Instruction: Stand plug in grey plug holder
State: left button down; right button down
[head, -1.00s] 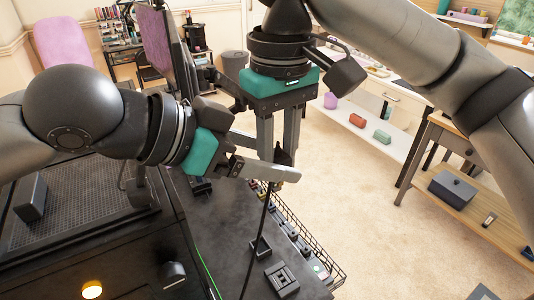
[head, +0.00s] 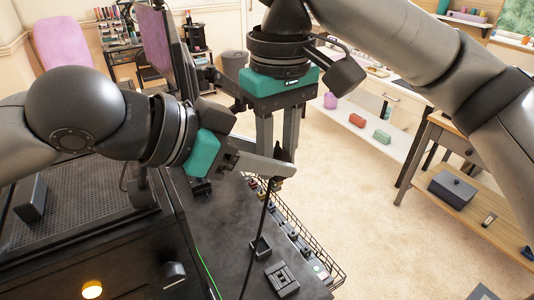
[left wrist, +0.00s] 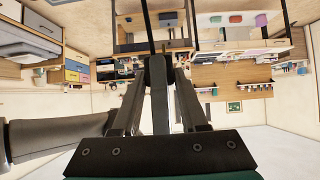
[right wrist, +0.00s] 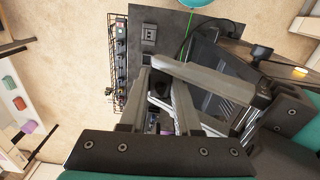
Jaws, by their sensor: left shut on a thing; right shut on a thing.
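The black plug (head: 281,155) is held high above the dark desk, with its black cable (head: 256,240) hanging down from it. My right gripper (head: 277,150) comes from above and is shut on the plug. My left gripper (head: 285,165) comes in from the left and is shut on it too, the fingers of both crossing there. In the right wrist view the plug (right wrist: 160,88) is dark and partly hidden by fingers. A grey block with slots (head: 282,280), seemingly the plug holder, lies on the desk below; it also shows in the right wrist view (right wrist: 149,33).
A small dark square piece (head: 260,247) sits on the desk beside the cable. A wire basket (head: 312,252) with several small items runs along the desk's right edge. A monitor (head: 155,45) stands behind. A green cable (head: 206,275) crosses the desk.

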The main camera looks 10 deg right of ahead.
jog(key=c, duration=0.5)
grip_release()
jog(key=shift+c, duration=0.2)
